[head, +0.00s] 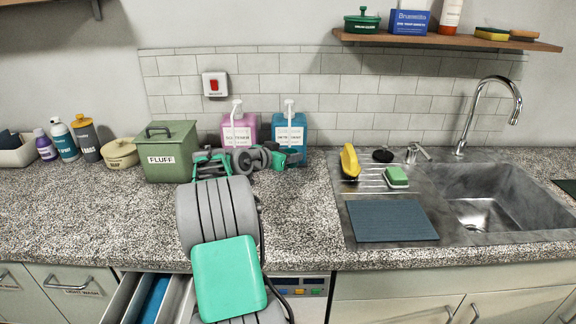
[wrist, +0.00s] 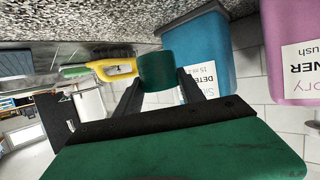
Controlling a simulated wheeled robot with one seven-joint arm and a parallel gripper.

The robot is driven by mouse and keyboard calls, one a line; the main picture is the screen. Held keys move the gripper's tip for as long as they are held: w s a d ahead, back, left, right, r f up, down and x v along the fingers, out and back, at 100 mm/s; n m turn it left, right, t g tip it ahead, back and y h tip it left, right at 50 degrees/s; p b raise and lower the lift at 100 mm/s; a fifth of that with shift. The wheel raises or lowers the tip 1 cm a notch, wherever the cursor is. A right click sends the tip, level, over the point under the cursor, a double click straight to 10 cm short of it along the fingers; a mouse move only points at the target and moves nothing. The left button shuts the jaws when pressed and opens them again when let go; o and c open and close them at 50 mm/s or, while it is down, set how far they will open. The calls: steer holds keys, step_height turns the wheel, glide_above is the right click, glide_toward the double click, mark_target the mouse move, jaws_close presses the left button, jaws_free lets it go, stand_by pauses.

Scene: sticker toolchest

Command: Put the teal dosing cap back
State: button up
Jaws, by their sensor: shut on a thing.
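The teal dosing cap (wrist: 157,72) is a short dark teal cup between the two black fingers of my gripper (wrist: 158,88) in the wrist view. My gripper is shut on it. In the head view my gripper (head: 292,157) is low above the counter, in front of the teal jug (head: 291,132). I cannot make out the cap clearly there. The teal jug has a white label and a white pump top. It stands close beyond the cap in the wrist view (wrist: 202,48); whether they touch I cannot tell.
A pink jug (head: 239,131) stands left of the teal one, and a green FLUFF box (head: 171,152) further left. To the right are a yellow brush (head: 350,161), a green sponge (head: 396,177) and the sink (head: 490,200). Counter between arm and sink is clear.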

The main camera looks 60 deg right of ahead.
steer(key=d+f, duration=0.1)
steer(key=w+d+f, duration=0.1)
steer(key=f, duration=0.1)
steer(key=shift+w+d, duration=0.1)
steer(key=shift+d, duration=0.05)
steer(key=shift+w+d+f, duration=0.1)
steer(key=shift+w+f, duration=0.05)
steer(key=shift+f, duration=1.6)
steer(key=shift+f+b, duration=0.1)
steer(key=shift+b, duration=0.25)
steer(key=o, duration=1.3)
steer(key=shift+r, duration=0.2)
steer(key=b+v, duration=0.1)
steer(key=v, duration=1.1)
steer(key=shift+f, duration=0.15)
